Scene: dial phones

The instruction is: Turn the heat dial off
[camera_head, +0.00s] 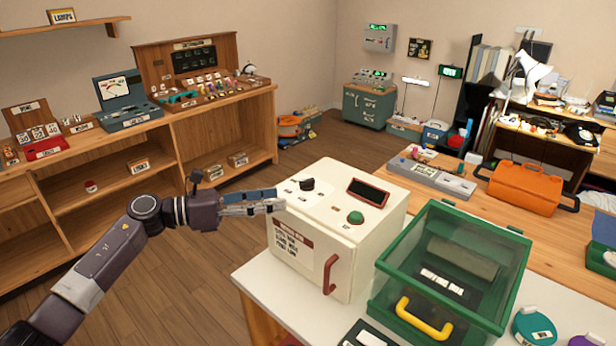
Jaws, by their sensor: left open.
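A cream box-shaped oven (330,240) stands on the white-topped table. Its top carries a black dial (307,184), small labels, a dark display (368,192) and a green button (355,217). The labels are too small to read, so I cannot confirm that the black dial is the heat dial. My left gripper (277,199) is open, its fingers pointing right at the oven's top left edge. The fingertips are left of the dial and apart from it. I cannot tell their exact height above the top. My right gripper is not in view.
A green clear-sided case (452,262) with a yellow handle stands right of the oven. A red handle (330,274) sticks out from the oven's front. An orange case (525,188) sits on the wooden table behind. Open floor (190,270) lies left of the oven.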

